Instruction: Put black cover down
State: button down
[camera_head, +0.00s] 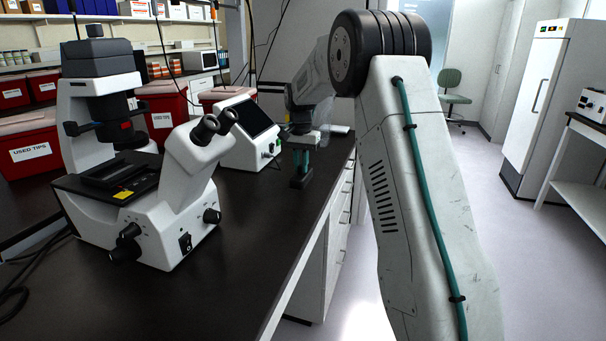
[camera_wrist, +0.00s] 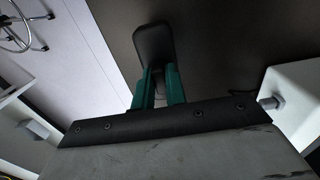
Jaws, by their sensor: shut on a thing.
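My gripper (camera_head: 301,163) reaches down over the dark bench, to the right of the white device with a screen. In the wrist view its teal fingers (camera_wrist: 158,88) are shut on the black cover (camera_wrist: 153,42), a dark rounded rectangular piece. The cover also shows in the head view (camera_head: 300,181), below the fingertips and close to the bench top. I cannot tell whether it touches the bench.
The white microscope (camera_head: 150,190) stands at the left on the bench (camera_head: 225,285). The white device with a dark screen (camera_head: 248,125) is just left of my gripper. Red used-tips bins (camera_head: 30,150) line the back. The bench front is clear, and its right edge lies near my gripper.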

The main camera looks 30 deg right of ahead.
aim_at(301, 173)
jog(key=shift+w+d+f, duration=0.1)
jog(key=shift+f, duration=1.65)
jog(key=shift+f, duration=0.1)
jog(key=c, duration=1.4)
grip_release()
jog(key=shift+c, duration=0.2)
